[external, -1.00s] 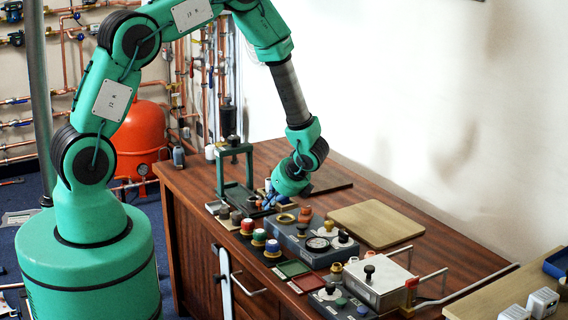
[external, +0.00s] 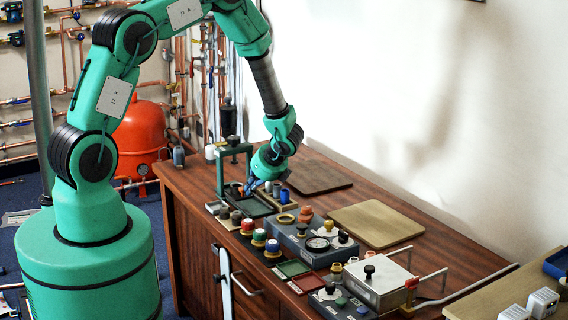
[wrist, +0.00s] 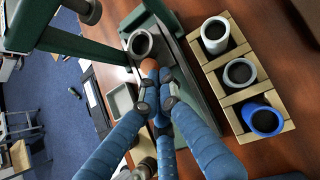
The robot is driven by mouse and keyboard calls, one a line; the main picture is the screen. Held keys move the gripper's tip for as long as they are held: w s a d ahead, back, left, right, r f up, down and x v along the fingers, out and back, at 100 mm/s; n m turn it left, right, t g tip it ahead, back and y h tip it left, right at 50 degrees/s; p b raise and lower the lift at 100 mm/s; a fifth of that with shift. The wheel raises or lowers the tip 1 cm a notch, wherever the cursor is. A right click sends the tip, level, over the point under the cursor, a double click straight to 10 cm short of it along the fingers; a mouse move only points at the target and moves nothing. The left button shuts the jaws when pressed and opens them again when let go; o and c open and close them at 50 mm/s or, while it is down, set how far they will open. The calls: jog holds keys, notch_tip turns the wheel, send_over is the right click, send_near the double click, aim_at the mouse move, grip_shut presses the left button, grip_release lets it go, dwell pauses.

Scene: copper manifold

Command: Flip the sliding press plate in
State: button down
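The press is a dark green frame (external: 221,172) at the far left of the bench; it fills the upper left of the wrist view (wrist: 70,42). Its plate (wrist: 180,65) is a dark grey-green slab running under the frame, with a grey ring-like cup (wrist: 141,44) on it. An orange-brown round knob (wrist: 149,66) is just beyond my fingertips. My gripper (wrist: 158,90) has its blue fingers drawn close together at the knob; it also shows low at the press in the external view (external: 249,189). Whether the fingers grip the knob or only touch it is hidden.
A wooden rack (wrist: 236,71) with white, grey and blue cups stands right beside the plate. A grey dial panel (external: 300,236), coloured knobs (external: 259,237) and a tan board (external: 378,224) lie further right. The bench behind the press has a dark board (external: 318,176).

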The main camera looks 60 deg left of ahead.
jog(key=shift+a, duration=0.55)
jog(key=shift+d, duration=0.1)
jog(key=shift+d+r, duration=0.1)
jog(key=shift+d, duration=0.3)
jog(key=d, duration=0.2)
jog(key=d+p, duration=0.1)
jog(key=shift+w+d+r, duration=0.1)
jog(key=shift+w+r, duration=0.2)
jog(key=s+p+v, duration=0.1)
jog(key=p+v, duration=0.1)
jog(key=v, duration=0.7)
jog(key=shift+w+d+r, duration=0.15)
jog(key=shift+w+r, duration=0.15)
jog(key=shift+w, duration=0.2)
jog(key=shift+r, duration=0.1)
